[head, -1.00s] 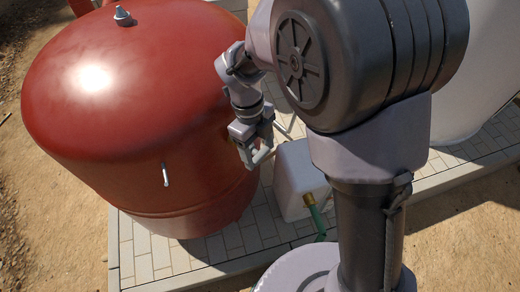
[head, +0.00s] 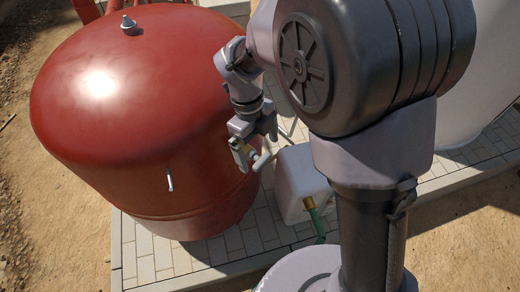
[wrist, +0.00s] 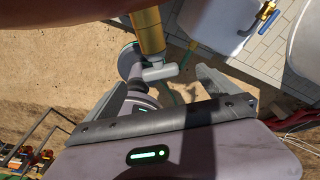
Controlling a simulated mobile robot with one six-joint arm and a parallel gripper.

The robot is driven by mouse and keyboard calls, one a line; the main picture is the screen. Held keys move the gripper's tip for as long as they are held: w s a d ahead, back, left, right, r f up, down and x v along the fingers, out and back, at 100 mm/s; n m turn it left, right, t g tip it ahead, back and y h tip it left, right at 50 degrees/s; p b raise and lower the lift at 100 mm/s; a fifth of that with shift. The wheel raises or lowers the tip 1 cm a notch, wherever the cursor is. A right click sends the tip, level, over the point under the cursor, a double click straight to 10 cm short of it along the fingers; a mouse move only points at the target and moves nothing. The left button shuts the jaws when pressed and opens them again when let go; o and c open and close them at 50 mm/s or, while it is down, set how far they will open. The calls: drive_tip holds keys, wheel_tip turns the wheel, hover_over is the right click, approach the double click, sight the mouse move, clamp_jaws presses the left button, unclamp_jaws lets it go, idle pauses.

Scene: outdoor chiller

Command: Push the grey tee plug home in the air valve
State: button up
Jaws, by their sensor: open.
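The grey tee plug (wrist: 160,72) is a light grey crossbar at the lower end of the brass air valve (wrist: 148,32) in the wrist view. How deep its stem sits is unclear. In the head view the tee plug (head: 262,160) shows beside the lower side of the red tank. My gripper (wrist: 162,80) is open. Its two fingers stand apart to the left and right of the tee, and I see no contact. In the head view my gripper (head: 254,130) is just above the tee, close to the tank wall.
The large red tank (head: 110,110) stands left of my gripper on a paved slab (head: 150,255). A white box (head: 298,175) with a brass fitting and green hose (head: 315,218) stands to the right. A blue-handled valve (wrist: 268,14) shows in the wrist view. Bare ground lies in front.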

drive_tip(key=r+p, duration=0.2)
drive_tip(key=r, duration=0.1)
drive_tip(key=shift+w+a+r, duration=0.15)
drive_tip(key=shift+a+r, duration=0.05)
wheel_tip(320, 180, up, 17)
drive_tip(key=w+a+p, duration=0.2)
drive_tip(key=p, duration=0.3)
drive_tip(key=n+t+y+b, duration=0.2)
drive_tip(key=n+b, duration=0.4)
drive_tip(key=n, duration=0.1)
hover_over(257, 157)
drive_tip(key=s+d, duration=0.3)
drive_tip(key=d, duration=0.1)
drive_tip(key=f, duration=0.2)
drive_tip(key=s+d+f+n+t+y+b, duration=0.1)
drive_tip(key=s+d+f+n+t+b, duration=0.4)
drive_tip(key=s+f+n+b, duration=0.3)
drive_tip(key=shift+s+d+f+n+y, duration=0.3)
drive_tip(key=shift+s+d+f+n, duration=0.45)
drive_tip(key=shift+s+n, duration=1.75)
drive_tip(key=shift+w+d+r+n, duration=0.15)
drive_tip(key=shift+w+r+n, duration=0.05)
drive_tip(key=shift+w+n, duration=0.5)
